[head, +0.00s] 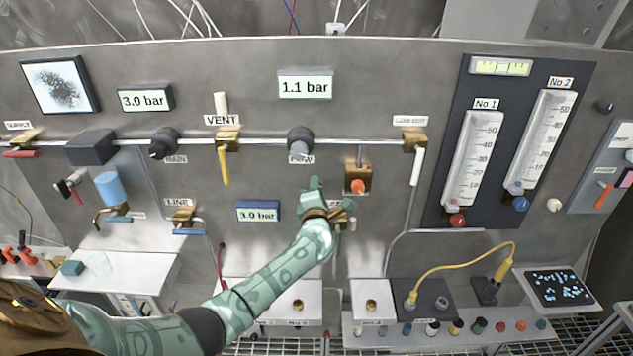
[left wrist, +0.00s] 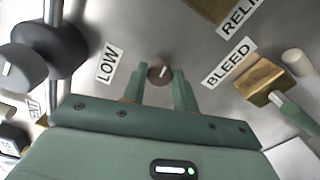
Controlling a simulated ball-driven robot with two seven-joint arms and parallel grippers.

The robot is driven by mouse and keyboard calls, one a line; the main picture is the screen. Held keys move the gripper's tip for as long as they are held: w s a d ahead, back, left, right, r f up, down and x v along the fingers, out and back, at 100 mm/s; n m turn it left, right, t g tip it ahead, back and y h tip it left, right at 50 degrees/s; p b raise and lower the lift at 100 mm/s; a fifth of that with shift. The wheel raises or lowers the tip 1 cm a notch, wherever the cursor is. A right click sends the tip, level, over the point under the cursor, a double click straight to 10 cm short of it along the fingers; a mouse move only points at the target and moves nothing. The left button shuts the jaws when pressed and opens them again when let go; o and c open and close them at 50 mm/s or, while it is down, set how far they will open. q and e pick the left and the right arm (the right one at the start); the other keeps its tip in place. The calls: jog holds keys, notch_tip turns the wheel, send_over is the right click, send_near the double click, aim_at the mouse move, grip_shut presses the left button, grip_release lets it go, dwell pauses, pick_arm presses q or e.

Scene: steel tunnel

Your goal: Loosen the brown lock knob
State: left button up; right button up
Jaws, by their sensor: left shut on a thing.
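The brown lock knob (left wrist: 159,69) is small and round with a pale mark, and sits on the grey panel in the left wrist view. It is beside the label LOW (left wrist: 110,65). My left gripper (left wrist: 162,78) has its two green fingers on either side of the knob and is shut on it. In the head view my left gripper (head: 322,190) reaches the panel below the dark round regulator knob (head: 300,142), and it hides the brown knob there. My right gripper is in neither view.
To the right in the left wrist view are the BLEED label (left wrist: 229,62) and a brass valve (left wrist: 266,80) with a pale green handle. A large dark knob (left wrist: 62,50) stands out at left. In the head view an orange-knobbed brass relief valve (head: 358,180) is close to the right.

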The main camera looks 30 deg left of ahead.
pick_arm(q)
jog(key=shift+m+p, duration=0.5)
jog(key=shift+m, duration=0.1)
jog(key=shift+f, duration=0.1)
jog(key=o, duration=1)
jog(key=shift+c, duration=0.2)
jog(key=v, duration=1.6)
jog(key=shift+d+p, duration=0.25)
jog(key=shift+p, duration=0.05)
jog(key=shift+s, duration=0.1)
